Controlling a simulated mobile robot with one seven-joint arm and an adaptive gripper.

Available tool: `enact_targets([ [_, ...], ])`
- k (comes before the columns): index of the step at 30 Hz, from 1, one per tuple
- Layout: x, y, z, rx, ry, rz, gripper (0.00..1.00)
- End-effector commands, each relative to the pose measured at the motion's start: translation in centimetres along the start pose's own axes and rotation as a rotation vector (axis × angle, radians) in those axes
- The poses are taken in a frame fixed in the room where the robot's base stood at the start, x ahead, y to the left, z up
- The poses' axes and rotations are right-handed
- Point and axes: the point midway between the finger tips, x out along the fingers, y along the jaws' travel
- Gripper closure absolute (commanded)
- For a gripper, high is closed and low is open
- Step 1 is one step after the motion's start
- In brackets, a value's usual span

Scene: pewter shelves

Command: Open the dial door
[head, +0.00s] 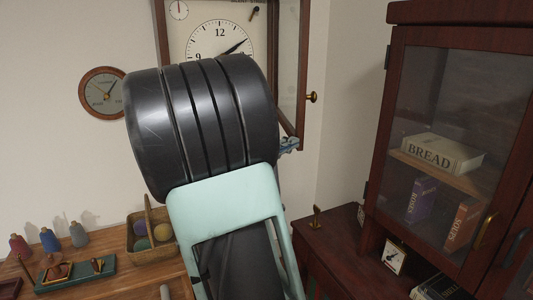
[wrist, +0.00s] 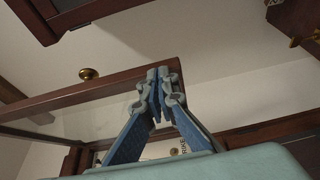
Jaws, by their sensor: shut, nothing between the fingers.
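The dial door (head: 301,75) is a dark wood frame with glass on the right side of the wall clock (head: 191,52). It stands swung out from the case, with its brass knob (head: 311,97) facing right. In the wrist view the door's frame (wrist: 120,88) runs across to a corner just behind the fingertips, and the knob (wrist: 89,73) shows on it. My gripper (wrist: 158,76) is shut and empty, its blue-grey fingers overlapping that corner; contact cannot be told. In the head view only a bit of my gripper (head: 289,145) shows at the door's lower end. My arm hides the clock's lower part.
A dark red cabinet (head: 397,120) with a glass door and books stands at the right. A low dark cabinet top (head: 335,240) lies below. At the left, a wooden table holds a basket (head: 152,258) and a green tray (head: 75,273). A round wall dial (head: 102,92) hangs left.

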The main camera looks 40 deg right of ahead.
Motion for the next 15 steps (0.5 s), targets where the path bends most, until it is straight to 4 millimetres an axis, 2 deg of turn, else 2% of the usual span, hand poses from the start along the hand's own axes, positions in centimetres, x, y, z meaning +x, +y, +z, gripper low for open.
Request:
enact_targets([
  [1, 1.2, -0.7, 1.2, 0.004, -0.005, -0.001, 1.00],
  [3, 2.6, -0.7, 2.3, 0.005, -0.004, -0.001, 1.00],
  [9, 6.4, -0.6, 4.7, 0.003, -0.002, -0.001, 1.00],
  [15, 8.1, -0.2, 5.8, 0.000, 0.001, 0.000, 1.00],
])
